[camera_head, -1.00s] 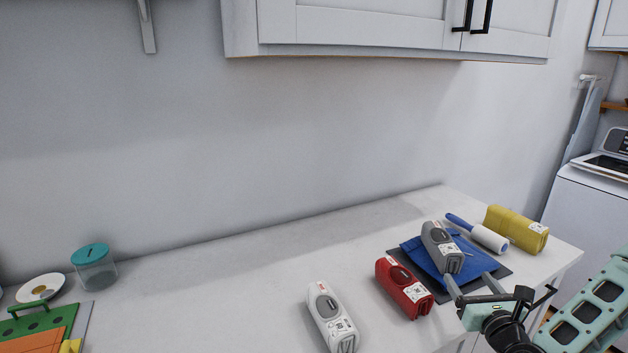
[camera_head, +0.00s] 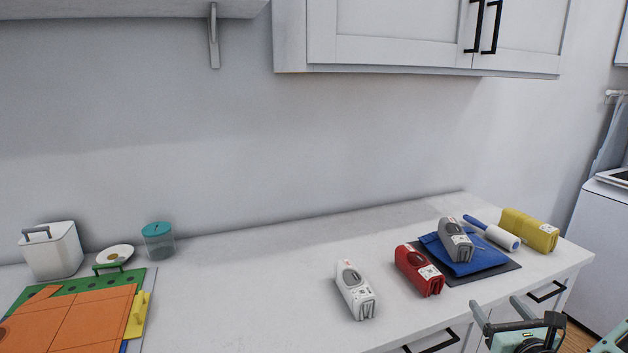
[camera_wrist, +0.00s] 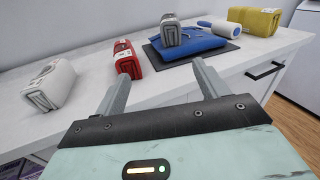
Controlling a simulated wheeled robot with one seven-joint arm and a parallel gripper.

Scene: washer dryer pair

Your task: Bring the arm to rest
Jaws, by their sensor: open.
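My gripper (camera_head: 505,308) is at the lower right of the head view, in front of the counter's front edge. Its two fingers are spread apart with nothing between them, as the wrist view (camera_wrist: 160,85) also shows. It touches none of the things on the counter. The rest of my arm is mostly cut off at the bottom right of the head view.
On the white counter (camera_head: 250,290) lie a white packet (camera_head: 355,292), a red packet (camera_head: 420,271), a grey packet (camera_head: 456,240) on a blue cloth (camera_head: 472,262), a lint roller (camera_head: 493,234) and a yellow packet (camera_head: 530,230). The counter's middle is clear. Drawer handles (camera_head: 547,292) jut out below.

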